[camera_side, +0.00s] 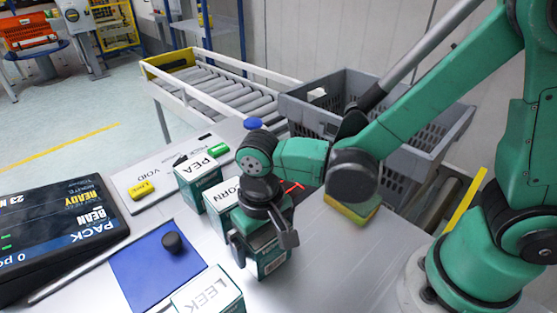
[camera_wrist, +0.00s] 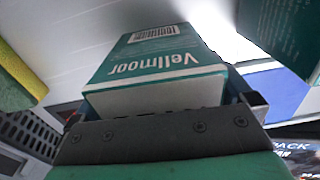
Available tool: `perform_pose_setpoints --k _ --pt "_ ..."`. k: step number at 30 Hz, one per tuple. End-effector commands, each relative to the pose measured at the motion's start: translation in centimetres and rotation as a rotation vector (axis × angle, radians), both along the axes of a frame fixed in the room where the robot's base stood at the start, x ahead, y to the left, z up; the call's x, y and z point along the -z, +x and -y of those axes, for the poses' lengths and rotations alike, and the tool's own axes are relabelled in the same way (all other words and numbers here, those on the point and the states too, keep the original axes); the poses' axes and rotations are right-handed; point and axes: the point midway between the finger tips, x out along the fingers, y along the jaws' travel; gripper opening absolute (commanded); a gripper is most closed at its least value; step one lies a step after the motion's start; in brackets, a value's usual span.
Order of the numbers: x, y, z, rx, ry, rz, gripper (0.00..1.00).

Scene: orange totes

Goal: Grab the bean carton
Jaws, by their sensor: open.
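A green and white carton (camera_side: 270,257) stands on the grey table under my gripper (camera_side: 264,243). Its front label is mostly hidden in the side view, so I cannot read whether it is the bean carton. The other cartons read PEA, CORN and LEEK. In the wrist view the carton (camera_wrist: 155,68) shows the word Vellmoor and a barcode, close in front of the gripper's palm. My gripper is open, with one finger on either side of the carton's upper part. I cannot tell whether the fingers touch it.
PEA (camera_side: 198,172) and CORN (camera_side: 223,199) cartons stand close behind left; LEEK (camera_side: 208,294) stands front left. A blue mat (camera_side: 150,270) bears a black knob. A display (camera_side: 55,235) reads PACK BEAN. A yellow-green sponge-like block (camera_side: 352,210) and grey crate (camera_side: 310,115) are right and behind.

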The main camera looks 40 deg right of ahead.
Motion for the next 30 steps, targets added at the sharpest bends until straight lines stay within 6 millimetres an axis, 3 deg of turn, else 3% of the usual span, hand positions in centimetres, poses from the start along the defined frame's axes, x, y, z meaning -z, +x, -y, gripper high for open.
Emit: perform_pose_setpoints --k 9,15,18,30 --pt "0.45 -0.01 0.02 0.000 0.000 0.000 1.00" --pt "0.43 -0.01 0.02 0.000 0.000 0.000 0.43" --pt "0.42 -0.01 0.02 0.000 0.000 0.000 0.20" --pt "-0.18 0.01 0.00 0.000 0.000 0.000 0.20"
